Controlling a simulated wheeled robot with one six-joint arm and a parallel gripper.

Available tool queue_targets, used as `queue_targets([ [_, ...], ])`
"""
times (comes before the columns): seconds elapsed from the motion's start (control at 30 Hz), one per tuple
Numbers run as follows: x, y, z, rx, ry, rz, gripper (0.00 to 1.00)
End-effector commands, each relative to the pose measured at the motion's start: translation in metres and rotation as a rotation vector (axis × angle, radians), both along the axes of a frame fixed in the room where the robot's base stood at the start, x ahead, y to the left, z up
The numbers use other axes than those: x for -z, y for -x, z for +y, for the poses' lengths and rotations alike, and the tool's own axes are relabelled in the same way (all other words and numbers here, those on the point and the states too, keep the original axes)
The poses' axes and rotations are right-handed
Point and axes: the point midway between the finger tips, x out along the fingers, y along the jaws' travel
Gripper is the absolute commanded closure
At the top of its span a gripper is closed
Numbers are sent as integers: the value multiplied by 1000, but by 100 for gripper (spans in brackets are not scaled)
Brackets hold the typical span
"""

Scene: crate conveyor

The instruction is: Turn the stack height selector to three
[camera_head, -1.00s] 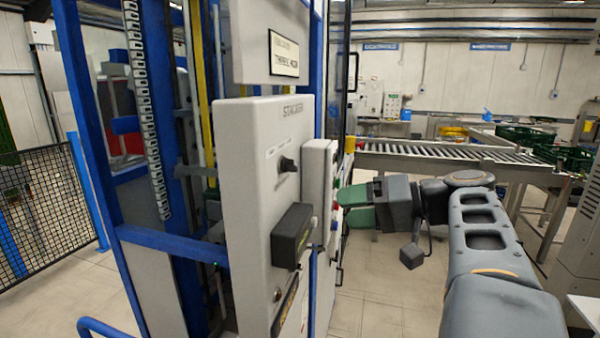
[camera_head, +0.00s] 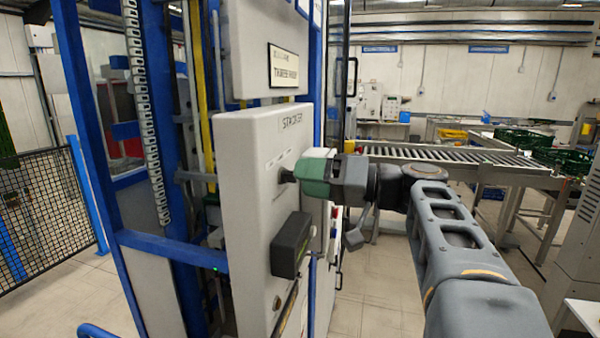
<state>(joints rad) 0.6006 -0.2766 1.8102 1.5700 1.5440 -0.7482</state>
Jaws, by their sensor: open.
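The stack height selector (camera_head: 286,176) is a small dark knob on the upper part of the grey panel (camera_head: 250,210) marked STACKER. Faint marks sit beside it, too small to read. My gripper (camera_head: 303,176) has green fingers and is open. Its fingertips are right at the knob, coming from the right side of the panel. I cannot tell whether they touch the knob or stand around it. The knob's pointer direction is not clear.
A dark box (camera_head: 291,245) juts from the panel below my gripper. Red and blue buttons (camera_head: 334,222) sit on a side box behind. A sign (camera_head: 284,66) hangs above. A roller conveyor (camera_head: 450,158) stands behind at right. Blue frame posts (camera_head: 84,110) stand at left.

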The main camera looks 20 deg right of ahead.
Motion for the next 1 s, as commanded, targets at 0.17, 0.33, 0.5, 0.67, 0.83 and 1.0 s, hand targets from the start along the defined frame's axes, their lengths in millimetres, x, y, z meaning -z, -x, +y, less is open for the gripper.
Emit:
queue_targets([
  [0.17, -1, -9, 13, -1, 0, 0, 38],
  [0.33, 0, -12, 17, 1, 1, 0, 38],
  [0.5, 0, -13, 17, 1, 0, 0, 38],
  [0.67, 0, -13, 17, 1, 0, 0, 45],
  [0.83, 0, -13, 17, 1, 0, 0, 61],
  [1.0, 0, -13, 17, 1, 0, 0, 78],
])
